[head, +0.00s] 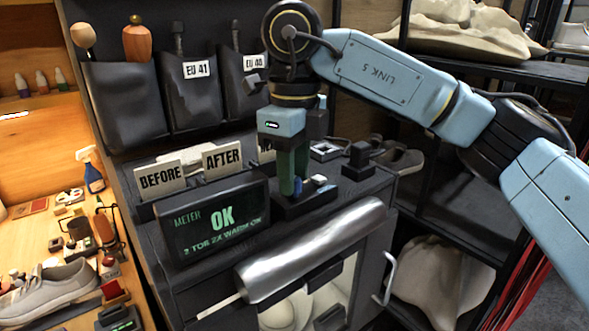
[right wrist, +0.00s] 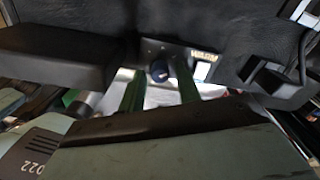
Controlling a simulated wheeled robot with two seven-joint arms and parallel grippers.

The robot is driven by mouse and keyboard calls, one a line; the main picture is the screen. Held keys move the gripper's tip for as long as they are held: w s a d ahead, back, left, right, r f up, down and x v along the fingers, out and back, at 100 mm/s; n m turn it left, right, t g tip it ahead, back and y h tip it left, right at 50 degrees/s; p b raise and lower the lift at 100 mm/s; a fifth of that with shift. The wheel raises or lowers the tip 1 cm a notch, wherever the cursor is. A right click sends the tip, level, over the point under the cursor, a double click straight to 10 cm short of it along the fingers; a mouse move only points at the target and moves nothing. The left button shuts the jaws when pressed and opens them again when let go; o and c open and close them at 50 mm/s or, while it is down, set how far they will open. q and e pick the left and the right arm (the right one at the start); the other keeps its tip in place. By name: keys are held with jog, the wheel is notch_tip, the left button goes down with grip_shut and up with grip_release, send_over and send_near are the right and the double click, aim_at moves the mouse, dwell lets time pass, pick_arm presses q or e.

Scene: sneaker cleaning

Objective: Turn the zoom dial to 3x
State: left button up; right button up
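The zoom dial looks to be the small dark blue knob (right wrist: 160,72) on a dark panel in the right wrist view. A blue knob (head: 298,187) also shows in the head view, low beside the green fingertips on a black base (head: 311,201). My right gripper (head: 292,186) points down at this base. Its green fingers (right wrist: 157,75) are apart, with the knob between their tips in the wrist view. I cannot tell whether either finger touches it. The dial's markings are not readable. My left gripper is not in view.
A black meter display (head: 218,222) reading "OK" stands left of the base. BEFORE (head: 160,180) and AFTER (head: 222,157) cards stand behind it. A pale knob (head: 319,180) and a black block (head: 358,160) are to the right.

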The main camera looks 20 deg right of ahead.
jog(key=shift+o, duration=0.5)
jog(key=shift+r, duration=0.25)
notch_tip(320, 180, up, 13)
jog(key=p, duration=0.2)
jog(key=shift+f, duration=0.15)
